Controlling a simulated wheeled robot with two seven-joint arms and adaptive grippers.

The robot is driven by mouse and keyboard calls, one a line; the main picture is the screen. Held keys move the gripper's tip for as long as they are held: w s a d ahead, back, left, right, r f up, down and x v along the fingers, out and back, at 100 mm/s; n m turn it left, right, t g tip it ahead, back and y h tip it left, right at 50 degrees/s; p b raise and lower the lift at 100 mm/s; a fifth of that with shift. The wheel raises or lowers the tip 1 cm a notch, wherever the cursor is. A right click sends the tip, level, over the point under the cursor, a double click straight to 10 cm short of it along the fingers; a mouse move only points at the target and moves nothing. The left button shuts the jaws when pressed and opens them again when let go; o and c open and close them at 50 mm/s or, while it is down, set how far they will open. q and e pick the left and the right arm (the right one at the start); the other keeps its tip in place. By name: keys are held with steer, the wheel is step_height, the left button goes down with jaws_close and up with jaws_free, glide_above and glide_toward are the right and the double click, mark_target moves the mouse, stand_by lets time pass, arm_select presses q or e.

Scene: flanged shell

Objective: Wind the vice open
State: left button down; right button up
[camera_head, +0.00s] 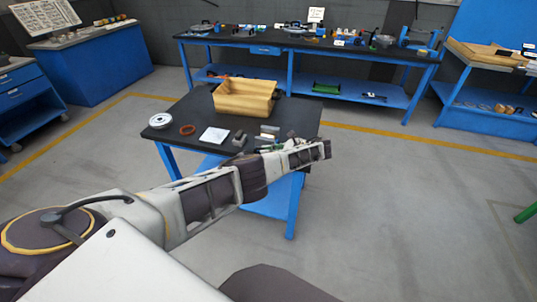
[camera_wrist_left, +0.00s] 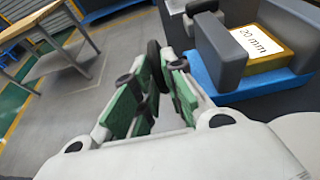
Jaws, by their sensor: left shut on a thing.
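The vice (camera_wrist_left: 222,52) shows in the left wrist view at upper right, with two grey jaw blocks standing apart on a blue base (camera_wrist_left: 250,84). Between the jaws lies a yellow block with a white label (camera_wrist_left: 258,42) reading "20 mm". My left gripper (camera_wrist_left: 160,75), with green finger pads, is shut on a dark, narrow part beside the vice, which looks like its handle (camera_wrist_left: 154,62). The fingers hide most of that part. In the head view my left gripper (camera_head: 318,151) is at the right front edge of the near table, and I cannot make out the vice there.
A long workbench (camera_head: 300,45) stands behind.

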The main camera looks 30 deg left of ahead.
arm_select(q)
steer(key=shift+f, duration=0.1)
steer(key=c, duration=1.5)
jaws_free()
